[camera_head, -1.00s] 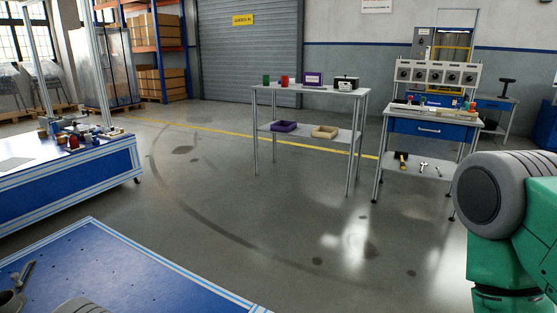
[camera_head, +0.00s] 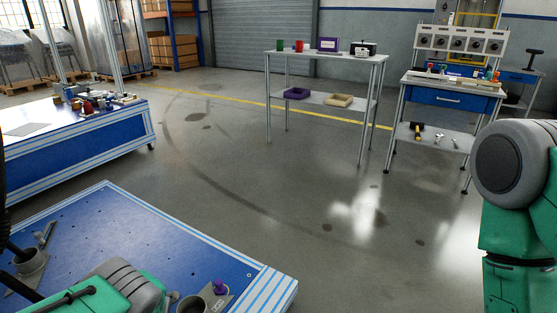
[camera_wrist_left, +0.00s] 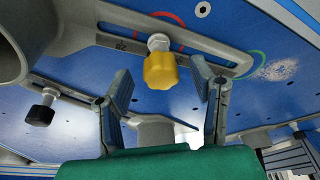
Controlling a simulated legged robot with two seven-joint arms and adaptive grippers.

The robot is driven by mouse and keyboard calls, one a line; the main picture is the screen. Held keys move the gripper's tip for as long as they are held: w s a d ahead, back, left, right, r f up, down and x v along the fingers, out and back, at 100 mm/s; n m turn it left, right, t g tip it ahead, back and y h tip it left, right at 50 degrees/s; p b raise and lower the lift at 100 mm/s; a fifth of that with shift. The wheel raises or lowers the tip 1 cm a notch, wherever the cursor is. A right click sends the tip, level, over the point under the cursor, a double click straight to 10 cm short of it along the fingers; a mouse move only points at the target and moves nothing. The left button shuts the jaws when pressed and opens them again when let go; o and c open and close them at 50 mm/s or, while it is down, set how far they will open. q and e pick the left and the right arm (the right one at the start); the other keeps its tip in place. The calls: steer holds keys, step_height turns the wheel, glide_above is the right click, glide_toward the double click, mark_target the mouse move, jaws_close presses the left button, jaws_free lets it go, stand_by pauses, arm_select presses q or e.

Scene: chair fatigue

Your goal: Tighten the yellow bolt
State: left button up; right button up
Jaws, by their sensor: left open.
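The yellow bolt (camera_wrist_left: 161,70) has a lobed yellow knob on a silver shank. In the left wrist view it hangs at the slotted grey bracket (camera_wrist_left: 120,43) fixed to the blue panel (camera_wrist_left: 230,25). My left gripper (camera_wrist_left: 163,95) is open, with one finger on each side of the yellow knob and gaps showing between them. A black knob (camera_wrist_left: 41,115) on another slotted bracket is to the left. In the head view my left arm shows at the bottom left, but its gripper and the yellow bolt are out of sight.
The blue worktable (camera_head: 150,235) in front carries a bracket with a purple knob (camera_head: 219,287). Another blue bench (camera_head: 80,145) stands at left. A metal shelf table (camera_head: 325,58) and a tool bench (camera_head: 450,97) stand beyond open floor.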

arm_select(q)
steer(key=shift+n, duration=0.9)
steer(key=shift+w+n+g+h, duration=0.1)
steer(key=shift+n+g+h, duration=0.4)
steer(key=shift+n, duration=1.5)
steer(key=n+g, duration=0.1)
steer(key=n, duration=0.3)
steer(key=shift+w+a, duration=0.1)
steer(key=shift+a, duration=0.05)
steer(key=shift+c, duration=0.5)
